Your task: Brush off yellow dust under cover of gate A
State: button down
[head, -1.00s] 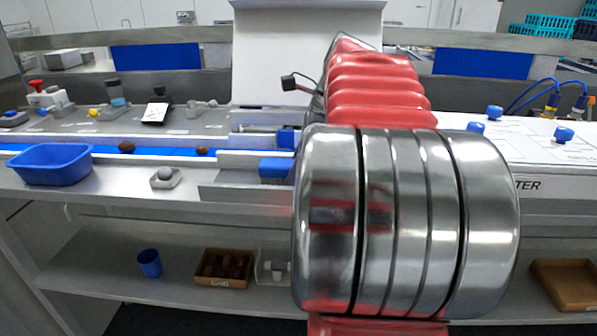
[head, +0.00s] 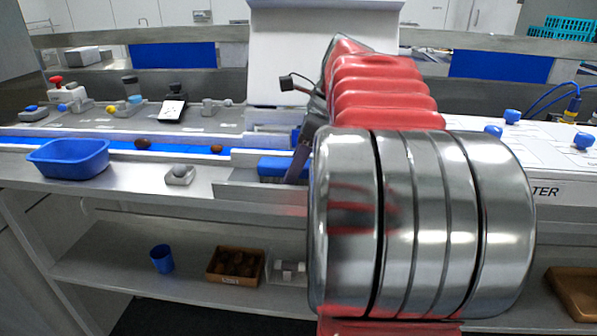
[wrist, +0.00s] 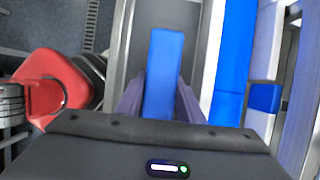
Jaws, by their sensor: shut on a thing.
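A blue block (head: 283,167), which looks like the cover of gate A, is at the front edge of the conveyor, left of my arm in the head view. It also shows in the wrist view (wrist: 165,55) as a long blue bar. My gripper (wrist: 160,103) is shut on it, with one dark finger on each side. In the head view a finger of my gripper (head: 299,160) shows against the block; the rest is hidden behind my arm. No yellow dust is visible, and what lies under the block is hidden. I cannot make out a brush.
Two brown dates, one of them here (head: 143,143), lie on the blue belt (head: 180,152). Another blue block (wrist: 264,97) is across the belt. A blue cup (head: 162,259) stands below.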

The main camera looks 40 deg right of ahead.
jog(key=shift+w+a+f, duration=0.15)
jog(key=shift+w+a, duration=0.2)
jog(key=shift+w, duration=0.05)
jog(key=shift+s+d+r, duration=0.25)
jog(key=shift+s+d, duration=0.6)
jog(key=shift+s, duration=0.25)
jog(key=shift+d, duration=0.1)
jog(key=shift+s+d+f, duration=0.15)
jog(key=shift+s+d, duration=0.6)
jog(key=shift+s, duration=0.35)
jog(key=shift+d, duration=0.1)
